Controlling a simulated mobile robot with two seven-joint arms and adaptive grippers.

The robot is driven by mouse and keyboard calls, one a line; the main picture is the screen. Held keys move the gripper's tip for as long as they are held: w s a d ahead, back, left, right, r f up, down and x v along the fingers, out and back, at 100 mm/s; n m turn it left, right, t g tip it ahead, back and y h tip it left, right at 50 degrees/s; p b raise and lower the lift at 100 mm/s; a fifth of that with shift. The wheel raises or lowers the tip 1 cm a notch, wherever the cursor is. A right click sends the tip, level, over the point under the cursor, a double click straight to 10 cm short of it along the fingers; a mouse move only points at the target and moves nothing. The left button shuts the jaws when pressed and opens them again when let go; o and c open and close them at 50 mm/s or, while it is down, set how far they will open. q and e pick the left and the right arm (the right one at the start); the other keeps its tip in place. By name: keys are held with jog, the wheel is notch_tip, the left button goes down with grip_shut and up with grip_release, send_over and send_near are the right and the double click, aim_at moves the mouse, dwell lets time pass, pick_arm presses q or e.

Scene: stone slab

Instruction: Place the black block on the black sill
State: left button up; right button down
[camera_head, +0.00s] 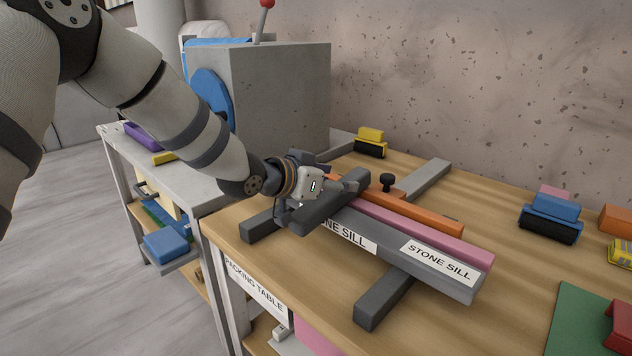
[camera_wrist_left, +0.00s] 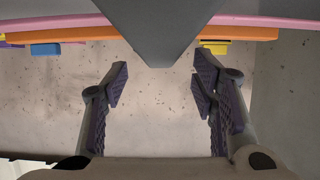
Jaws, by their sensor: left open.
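A dark grey to black block (camera_head: 322,212) lies crosswise over the left end of the dark grey stone sill (camera_head: 420,262). It appears to rest on top; the exact contact is hidden. In the left wrist view the block (camera_wrist_left: 165,25) comes in from the top and its lower edge reaches toward the gap between the fingers. My left gripper (camera_head: 338,188) is open beside the block, partly hidden by it; its two spread fingers show in the wrist view (camera_wrist_left: 160,85). My right gripper is not in view.
A pink strip (camera_head: 430,230) and an orange strip (camera_head: 440,216) lie along the sill. Dark supports (camera_head: 382,300) sit beneath. A black knob (camera_head: 387,180) stands behind. Coloured blocks (camera_head: 552,208) lie at right on the wooden table. A grey machine (camera_head: 285,95) stands behind the arm.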

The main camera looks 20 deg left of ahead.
aim_at(310, 206)
pick_arm(q)
jog(key=v, duration=0.3)
jog(key=r+p+v, duration=0.1)
jog(key=v, duration=0.3)
jog(key=shift+r+p, duration=0.1)
jog(key=shift+p, duration=0.2)
jog(key=v, duration=0.2)
jog(key=f+v, duration=0.1)
jog(key=v, duration=0.1)
jog(key=shift+s+a+r, duration=0.1)
jog(key=shift+s+a, duration=0.05)
jog(key=shift+s, duration=0.3)
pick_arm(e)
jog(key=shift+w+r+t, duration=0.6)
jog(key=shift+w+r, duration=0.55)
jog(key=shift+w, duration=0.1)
